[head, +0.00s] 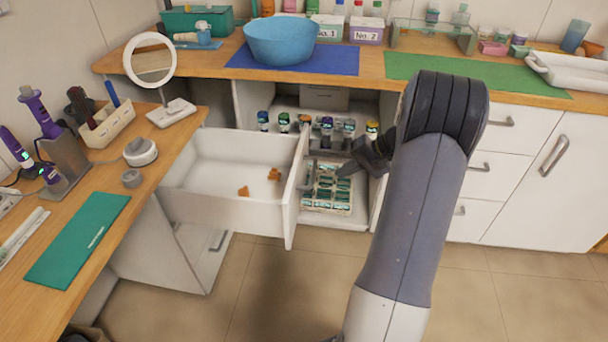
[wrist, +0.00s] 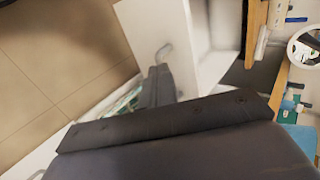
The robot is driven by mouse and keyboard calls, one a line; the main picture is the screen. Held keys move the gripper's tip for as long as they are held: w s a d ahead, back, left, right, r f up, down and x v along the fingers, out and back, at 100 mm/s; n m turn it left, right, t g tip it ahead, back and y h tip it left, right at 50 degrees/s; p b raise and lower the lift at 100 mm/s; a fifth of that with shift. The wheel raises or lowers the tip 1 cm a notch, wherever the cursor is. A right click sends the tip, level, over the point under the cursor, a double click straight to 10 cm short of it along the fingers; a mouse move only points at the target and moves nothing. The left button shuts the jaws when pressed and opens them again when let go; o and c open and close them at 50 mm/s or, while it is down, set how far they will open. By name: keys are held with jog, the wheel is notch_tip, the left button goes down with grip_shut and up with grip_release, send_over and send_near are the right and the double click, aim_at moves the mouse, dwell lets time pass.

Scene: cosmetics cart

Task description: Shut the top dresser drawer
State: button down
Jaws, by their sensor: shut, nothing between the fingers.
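The top dresser drawer (head: 225,207) is white and stands pulled far out to the right from under the left counter. Several small orange-brown pieces lie inside it. Its front panel (head: 296,195) faces right, toward my gripper. My gripper (head: 343,170) is shut and empty, to the right of that panel, above the cabinet's tray. In the wrist view my shut fingers (wrist: 160,72) point toward the white drawer front (wrist: 150,25) and its grey handle (wrist: 163,50). I cannot tell whether the fingertips touch the handle; they look close to it.
An open cabinet behind holds several bottles and a tray of small jars (head: 328,208). The left counter carries a round mirror (head: 150,58), an organizer (head: 107,125) and a green mat (head: 80,240). A blue basin (head: 281,42) stands on the back counter. The floor (head: 265,285) in front is clear.

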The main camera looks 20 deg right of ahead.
send_near(295, 188)
jog(key=x, duration=0.5)
jog(key=shift+s+f+b, duration=0.15)
jog(key=shift+s+b, duration=0.15)
jog(key=shift+w+a, duration=0.3)
jog(key=shift+a, duration=0.05)
